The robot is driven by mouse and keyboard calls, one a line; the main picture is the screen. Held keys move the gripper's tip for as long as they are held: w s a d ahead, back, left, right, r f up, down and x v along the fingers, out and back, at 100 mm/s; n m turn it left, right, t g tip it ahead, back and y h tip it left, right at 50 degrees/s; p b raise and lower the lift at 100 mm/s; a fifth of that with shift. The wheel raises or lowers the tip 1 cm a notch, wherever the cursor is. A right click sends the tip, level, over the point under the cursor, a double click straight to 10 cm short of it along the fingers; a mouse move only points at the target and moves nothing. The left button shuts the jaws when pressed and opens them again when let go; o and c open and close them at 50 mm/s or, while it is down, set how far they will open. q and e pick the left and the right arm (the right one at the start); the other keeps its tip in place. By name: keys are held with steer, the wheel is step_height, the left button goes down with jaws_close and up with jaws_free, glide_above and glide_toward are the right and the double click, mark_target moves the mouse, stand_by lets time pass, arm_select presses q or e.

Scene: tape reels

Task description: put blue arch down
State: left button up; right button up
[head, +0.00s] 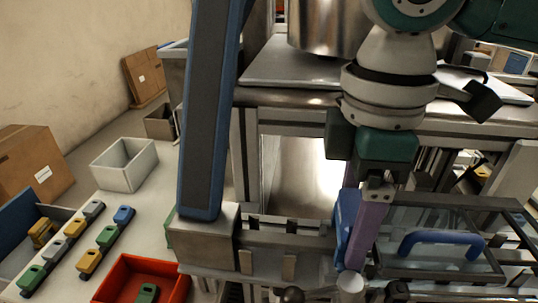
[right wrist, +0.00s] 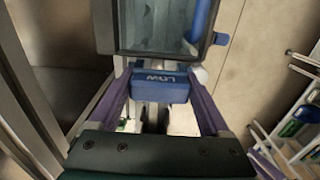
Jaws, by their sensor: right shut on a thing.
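A blue piece with dark lettering, which I take to be the blue arch (right wrist: 160,88), sits between the purple fingers of my right gripper (right wrist: 160,80) in the right wrist view. The gripper is shut on it. In the head view the right gripper (head: 352,238) points down at the machine's front edge, and part of the blue piece (head: 343,222) shows left of a purple finger. Its underside is hidden, so I cannot tell whether it touches anything below. My left gripper is not in view.
A clear lid with a blue handle (head: 440,240) lies right of the gripper. A grey post with blue edges (head: 208,110) stands on its left. The table at left holds a red bin (head: 125,275), a white bin (head: 124,163) and rows of coloured pieces (head: 75,228).

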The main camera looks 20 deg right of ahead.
mark_target(355, 205)
steer(key=shift+r, duration=0.1)
steer(key=shift+f, duration=0.3)
steer(key=shift+f, duration=0.3)
steer(key=o, duration=1.2)
steer(key=shift+o, duration=0.2)
steer(key=shift+r, duration=0.1)
step_height(355, 205, up, 13)
